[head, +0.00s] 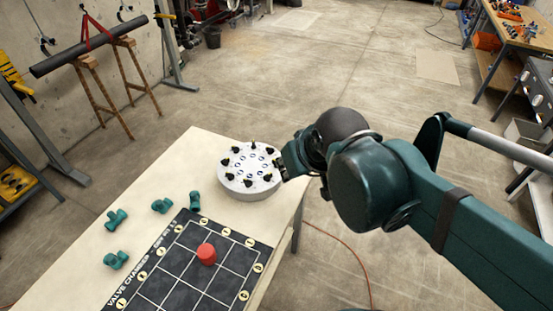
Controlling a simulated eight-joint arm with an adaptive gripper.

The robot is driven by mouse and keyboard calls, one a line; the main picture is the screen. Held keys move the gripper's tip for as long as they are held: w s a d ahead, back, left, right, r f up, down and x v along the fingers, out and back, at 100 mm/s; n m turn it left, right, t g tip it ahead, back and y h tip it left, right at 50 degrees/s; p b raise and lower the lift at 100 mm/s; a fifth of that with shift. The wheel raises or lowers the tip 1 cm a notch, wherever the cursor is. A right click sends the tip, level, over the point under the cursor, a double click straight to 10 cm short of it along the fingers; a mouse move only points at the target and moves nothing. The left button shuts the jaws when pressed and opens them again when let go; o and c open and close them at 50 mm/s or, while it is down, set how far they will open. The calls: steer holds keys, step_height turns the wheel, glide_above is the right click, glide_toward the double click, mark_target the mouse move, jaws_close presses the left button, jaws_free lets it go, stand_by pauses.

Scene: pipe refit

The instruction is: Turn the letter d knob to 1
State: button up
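A white round panel (236,187) stands on the pale table. Several small black knobs (248,183) sit in a ring around its top, with small round markings inside the ring. The letters and numbers are too small to read, so I cannot tell which knob is the letter d knob or where it points. My gripper (282,172) is at the right edge of the panel, close to the knobs on that side. Its fingers are small, dark and partly hidden by its own body. I cannot tell whether they touch a knob.
Several green pipe fittings (117,219) lie on the table's left part. A black gridded board (180,267) lettered "VALVE CHAMBER", with a red cylinder (206,254) on it, is in front of the panel. The table's right edge (297,207) is close to the panel.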

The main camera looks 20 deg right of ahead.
steer(key=w+d+f+n+g+p, duration=0.25)
steer(key=w+n+g+p, duration=0.2)
steer(key=w, duration=1.15)
steer(key=w+f+n, duration=0.1)
steer(key=w+f, duration=0.1)
steer(key=f, duration=0.1)
steer(key=w+d+f+n+g+p, duration=0.1)
steer(key=w+f, duration=0.2)
steer(key=f, duration=0.1)
steer(key=w+f+n+g+p, duration=0.1)
steer(key=w+f, duration=0.1)
steer(key=f, duration=0.1)
steer(key=shift+w+d+f+n, duration=0.25)
steer(key=shift+d+f+n, duration=0.05)
steer(key=shift+d+n, duration=0.1)
steer(key=shift+w+f, duration=0.25)
steer(key=shift+f, duration=0.35)
steer(key=shift+f, duration=0.1)
steer(key=shift+f, duration=3.8)
